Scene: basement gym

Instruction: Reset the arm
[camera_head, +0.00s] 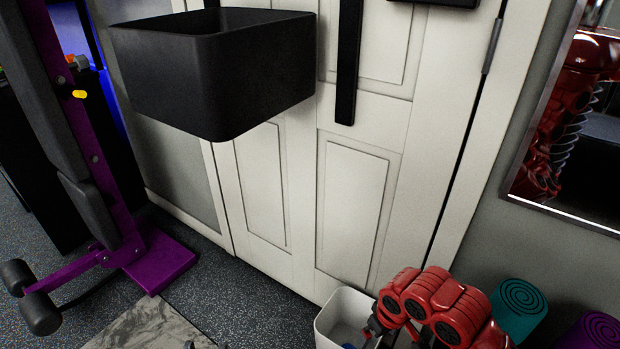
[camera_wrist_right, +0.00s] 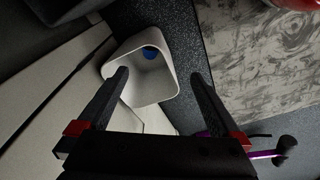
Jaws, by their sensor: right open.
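My right arm (camera_head: 432,305), red and black, shows at the bottom right of the head view, beside and partly in front of a white open bin (camera_head: 336,315). In the right wrist view my right gripper (camera_wrist_right: 159,75) is open, with nothing between its fingers. The white bin (camera_wrist_right: 168,94) lies beyond the fingertips in that view, with a round blue thing (camera_wrist_right: 151,52) inside. I cannot tell how far the fingertips are from the bin. My left gripper is in neither view.
A black basket (camera_head: 215,75) hangs at the white door (camera_head: 355,215). A purple gym machine (camera_head: 165,262) stands at left. A teal rolled mat (camera_head: 520,308) and a purple one (camera_head: 598,332) are at right, below a mirror (camera_head: 590,150). Dark floor (camera_head: 235,300) is clear left of the bin.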

